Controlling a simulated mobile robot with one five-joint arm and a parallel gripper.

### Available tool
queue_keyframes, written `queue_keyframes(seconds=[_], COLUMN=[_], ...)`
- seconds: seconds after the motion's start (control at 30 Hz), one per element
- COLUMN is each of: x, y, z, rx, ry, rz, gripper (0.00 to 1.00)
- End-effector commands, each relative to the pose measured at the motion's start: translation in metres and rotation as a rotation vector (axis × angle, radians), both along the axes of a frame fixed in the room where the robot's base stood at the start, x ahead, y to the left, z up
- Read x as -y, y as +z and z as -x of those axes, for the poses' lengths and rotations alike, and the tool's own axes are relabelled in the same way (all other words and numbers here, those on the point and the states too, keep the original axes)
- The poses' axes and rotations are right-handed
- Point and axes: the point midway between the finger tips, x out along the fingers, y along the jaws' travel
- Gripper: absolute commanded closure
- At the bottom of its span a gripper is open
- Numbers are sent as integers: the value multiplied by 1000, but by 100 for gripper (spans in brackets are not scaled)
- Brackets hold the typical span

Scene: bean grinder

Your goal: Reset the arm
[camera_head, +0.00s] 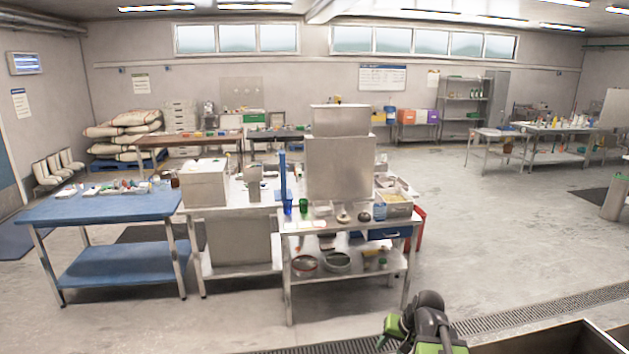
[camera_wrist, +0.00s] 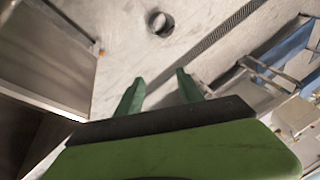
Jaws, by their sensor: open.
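My gripper shows in the wrist view (camera_wrist: 160,88), with its two green fingers apart and nothing between them. In the head view, my black and green arm is folded low at the bottom centre, in front of the floor grate. The gripper's fingertips are not clear in that view. The bean grinder cannot be made out for certain.
A steel table (camera_head: 350,226) with bowls on its lower shelf stands ahead. A blue table (camera_head: 100,207) stands to its left. A floor grate (camera_head: 545,303) runs along the front. A steel-edged counter or bin (camera_head: 560,340) is close at bottom right. Open floor lies at right.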

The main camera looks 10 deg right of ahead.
Motion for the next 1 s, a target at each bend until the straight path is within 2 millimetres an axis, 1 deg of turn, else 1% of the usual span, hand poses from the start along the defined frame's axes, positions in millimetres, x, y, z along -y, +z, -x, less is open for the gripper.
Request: queue_keyframes(seconds=[0.03,0.07,0.1,0.2,0.27,0.3,0.33,0.4,0.5,0.8,0.9,1.0], x=[-42,-64,-90,-137,-154,-153,-143,-133,-129,-129,-129,-129], y=[-18,-23,-30,-43,-48,-50,-48,-48,-48,-48,-48,-48], z=[0,2,6,22,33,46,52,63,70,70,70,69], rx=[-25,-42,-66,-123,-163,-209,-237,-284,-318,-317,-316,-316], ry=[83,127,182,295,346,368,364,365,369,369,369,369], rz=[18,30,50,101,136,171,191,218,227,224,224,224], gripper=[55,55,55,55,55,55,55,55,55,55,64,64])
